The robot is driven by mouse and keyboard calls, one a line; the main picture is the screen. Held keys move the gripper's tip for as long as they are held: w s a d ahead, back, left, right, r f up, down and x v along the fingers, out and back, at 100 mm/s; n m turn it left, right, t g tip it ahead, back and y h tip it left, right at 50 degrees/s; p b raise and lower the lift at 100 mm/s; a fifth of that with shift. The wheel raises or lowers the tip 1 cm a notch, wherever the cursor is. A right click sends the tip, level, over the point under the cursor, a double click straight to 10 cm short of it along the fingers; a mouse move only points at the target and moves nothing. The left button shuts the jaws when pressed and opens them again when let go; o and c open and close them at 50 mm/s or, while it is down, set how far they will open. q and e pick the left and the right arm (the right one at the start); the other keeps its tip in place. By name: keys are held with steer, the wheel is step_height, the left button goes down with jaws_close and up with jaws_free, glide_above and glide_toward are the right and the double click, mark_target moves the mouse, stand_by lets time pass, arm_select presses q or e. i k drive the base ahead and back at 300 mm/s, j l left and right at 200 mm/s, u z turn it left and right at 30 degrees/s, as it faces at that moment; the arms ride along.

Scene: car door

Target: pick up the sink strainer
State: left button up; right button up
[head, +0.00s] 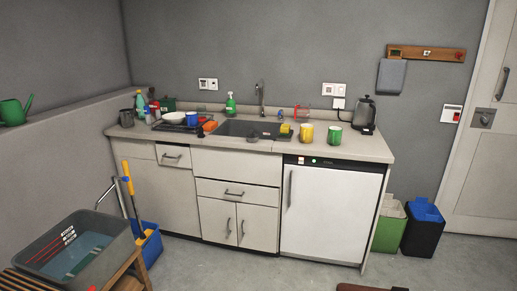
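A small dark grey round object (253,136) at the front rim of the sink looks like the sink strainer, but it is too small to tell for sure. The sink (236,128) is a dark basin set into the light worktop, with a tall tap (261,97) behind it. Neither of my grippers shows in the head view.
A grey tub (75,250) is at lower left. Floor before the cabinets looks mostly clear.

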mark_target(252, 138)
steer(key=i, duration=2.5)
